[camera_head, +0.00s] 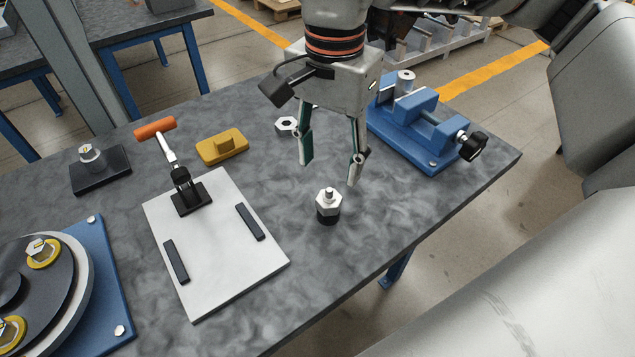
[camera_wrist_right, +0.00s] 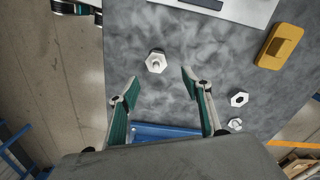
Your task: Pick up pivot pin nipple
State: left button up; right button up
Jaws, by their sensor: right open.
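A silver hex nipple with a small pin on top and a dark lower part (camera_head: 328,204) stands upright on the bare grey table; I take it for the pivot pin nipple. In the right wrist view it shows from above (camera_wrist_right: 156,61), just beyond the fingertips. My right gripper (camera_head: 330,175) is open and empty, pointing down, with its fingers apart above and behind the nipple. Nothing lies between the fingertips in the wrist view (camera_wrist_right: 160,75). What looks like part of my left gripper (camera_wrist_right: 76,8) shows at the top left of the wrist view; its fingers are unclear.
A blue vise (camera_head: 425,125) stands right of the gripper, and a hex nut (camera_head: 286,126) lies behind it. A yellow block (camera_head: 222,147), a white plate with a toggle clamp (camera_head: 215,250) and a blue-based turntable (camera_head: 100,290) are to the left. Table around the nipple is clear.

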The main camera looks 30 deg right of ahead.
aim_at(330, 190)
jog(key=f, duration=0.4)
jog(key=s+f+b, duration=0.1)
jog(key=f, duration=0.1)
jog(key=shift+a+f, duration=0.15)
jog(key=shift+a, duration=0.05)
jog(key=shift+f, duration=0.55)
jog(key=shift+w, duration=0.1)
jog(key=c, duration=1.2)
